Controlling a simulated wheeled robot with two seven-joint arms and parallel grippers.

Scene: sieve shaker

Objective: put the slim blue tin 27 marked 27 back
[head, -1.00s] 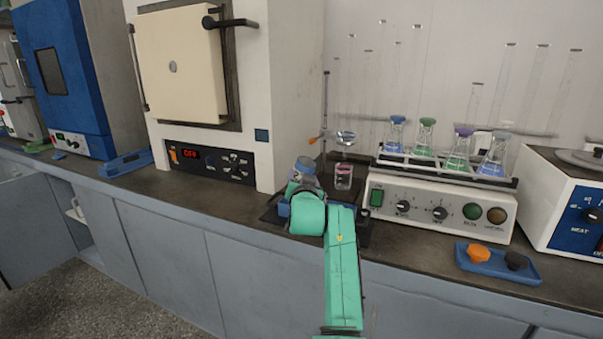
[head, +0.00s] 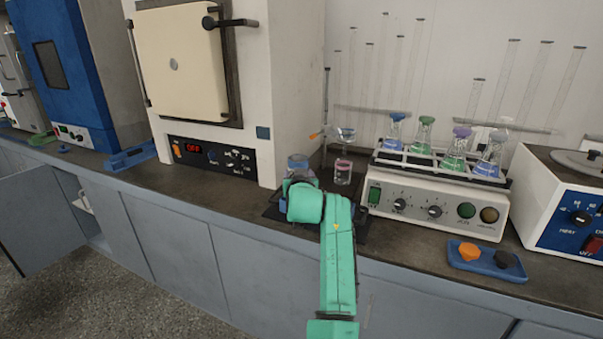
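I cannot make out a slim blue tin marked 27, and no number is readable on any vessel. A small vessel with a blue-grey top (head: 297,162) shows just behind my green arm, on or above a dark mat (head: 271,211). My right gripper (head: 296,184) is at the end of this arm, close to that vessel. The wrist hides its fingers and the vessel's lower part, so I cannot tell whether it grips anything. My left gripper is out of view.
A glass beaker with a pink band (head: 342,172) stands beside a thin rod stand (head: 326,120). A shaker with stoppered flasks (head: 437,205) is right of it, a blue tray (head: 490,262) in front. A cream furnace (head: 185,70) stands left. A cabinet door (head: 45,215) hangs open at far left.

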